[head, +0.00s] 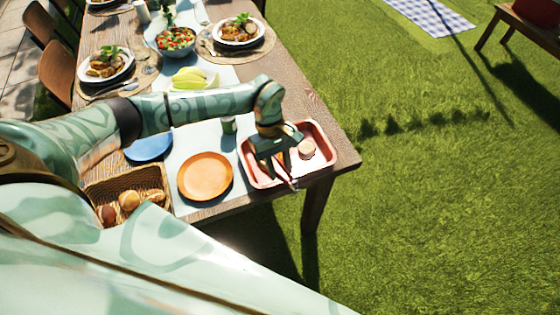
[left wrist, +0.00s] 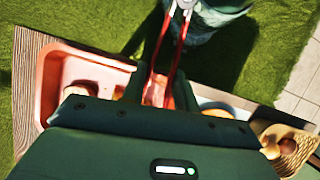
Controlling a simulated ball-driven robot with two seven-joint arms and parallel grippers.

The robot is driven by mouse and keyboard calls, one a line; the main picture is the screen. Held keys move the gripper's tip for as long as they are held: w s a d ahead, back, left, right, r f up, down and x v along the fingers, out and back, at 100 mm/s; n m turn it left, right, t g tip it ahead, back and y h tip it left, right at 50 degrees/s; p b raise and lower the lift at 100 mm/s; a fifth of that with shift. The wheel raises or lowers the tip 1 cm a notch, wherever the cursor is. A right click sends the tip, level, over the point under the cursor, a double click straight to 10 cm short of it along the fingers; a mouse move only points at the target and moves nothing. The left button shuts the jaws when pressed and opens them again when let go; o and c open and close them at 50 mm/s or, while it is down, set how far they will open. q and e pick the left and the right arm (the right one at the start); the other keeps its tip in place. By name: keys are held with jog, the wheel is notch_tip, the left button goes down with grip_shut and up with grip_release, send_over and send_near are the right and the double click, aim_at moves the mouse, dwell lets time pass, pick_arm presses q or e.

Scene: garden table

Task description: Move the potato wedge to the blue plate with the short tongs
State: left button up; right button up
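My left gripper (head: 279,168) is over the pink-red tray (head: 327,134) at the near right table corner. In the left wrist view its dark fingers (left wrist: 160,92) close on both sides of the red short tongs (left wrist: 165,50), whose joined end points away past the tray rim. In the head view only a small part of the tongs (head: 292,183) shows below the fingers. A small round pinkish-brown piece (head: 306,148) lies in the tray right of the gripper; I cannot tell whether it is the potato wedge. The blue plate (head: 149,147) looks empty, partly hidden by my left arm. My right gripper is not in view.
An orange plate (head: 205,176) lies between the tray and a bread basket (head: 153,179). A small green cup (head: 228,125) stands behind the tray's left side. Behind my arm are a plate of green-yellow food (head: 190,79), a salad bowl (head: 175,42) and set plates. Grass lies beyond the table's right edge.

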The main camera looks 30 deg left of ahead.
pick_arm(q)
jog(key=shift+f+b, duration=0.8)
jog(key=shift+f, duration=0.6)
jog(key=shift+c, duration=0.3)
grip_shut()
jog(key=shift+r, duration=0.1)
notch_tip(320, 180, up, 12)
jog(key=p, duration=0.8)
